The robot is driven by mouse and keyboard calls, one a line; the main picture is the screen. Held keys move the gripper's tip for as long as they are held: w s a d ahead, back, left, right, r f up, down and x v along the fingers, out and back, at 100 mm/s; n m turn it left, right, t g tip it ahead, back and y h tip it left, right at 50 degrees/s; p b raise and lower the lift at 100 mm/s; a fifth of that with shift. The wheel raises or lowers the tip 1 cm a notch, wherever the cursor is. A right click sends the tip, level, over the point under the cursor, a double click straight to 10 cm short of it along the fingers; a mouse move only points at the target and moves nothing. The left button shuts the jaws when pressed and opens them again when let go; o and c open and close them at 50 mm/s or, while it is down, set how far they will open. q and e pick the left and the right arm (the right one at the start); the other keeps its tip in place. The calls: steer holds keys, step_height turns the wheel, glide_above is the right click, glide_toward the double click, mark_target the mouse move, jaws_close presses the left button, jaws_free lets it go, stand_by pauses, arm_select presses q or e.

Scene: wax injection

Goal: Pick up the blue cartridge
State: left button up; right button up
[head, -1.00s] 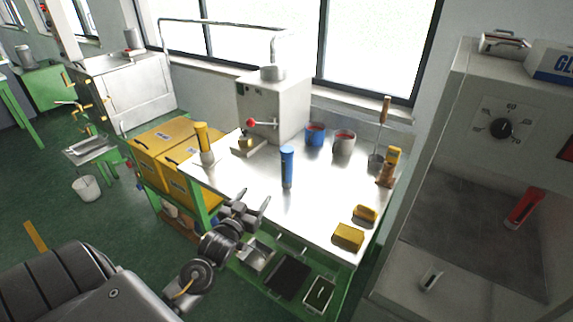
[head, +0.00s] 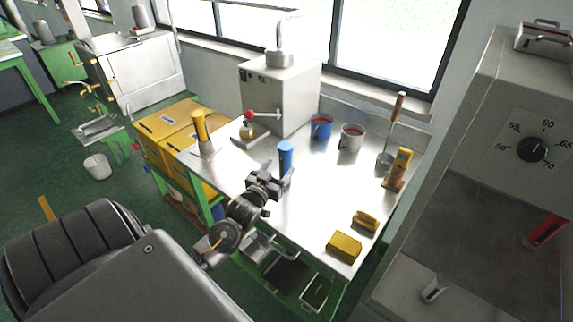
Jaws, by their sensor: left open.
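The blue cartridge (head: 286,155) stands upright on the metal worktable (head: 305,210), near its middle. My left gripper (head: 284,180) is open at the lower part of the cartridge and hides its base. I cannot tell whether the fingers touch it or stand around it. My right gripper is not in view.
A yellow cartridge (head: 199,128) stands at the table's left. A machine with a red-knobbed lever (head: 280,95), a blue mug (head: 321,127) and a grey mug (head: 350,138) stand behind. Yellow blocks (head: 344,246) lie front right. A red cartridge (head: 543,232) is in the cabinet at right.

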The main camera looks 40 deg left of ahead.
mark_target(288, 157)
arm_select(q)
steer(key=shift+w+a, duration=0.15)
steer(key=shift+w, duration=0.55)
steer(key=shift+w+f, duration=0.1)
steer(key=shift+w, duration=0.15)
steer(key=shift+w+a+r+p, duration=0.15)
steer(key=shift+w+r+p, duration=0.1)
steer(key=shift+w+p, duration=0.2)
steer(key=x, duration=0.1)
steer(key=p+x, duration=0.1)
steer(key=x, duration=0.2)
steer(key=shift+w+f, duration=0.1)
steer(key=shift+f, duration=0.25)
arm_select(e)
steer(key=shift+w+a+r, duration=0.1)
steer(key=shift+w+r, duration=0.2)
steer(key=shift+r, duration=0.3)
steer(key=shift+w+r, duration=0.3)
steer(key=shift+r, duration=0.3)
arm_select(q)
steer(key=shift+c, duration=0.3)
steer(key=shift+r, duration=0.1)
steer(key=c, duration=1.3)
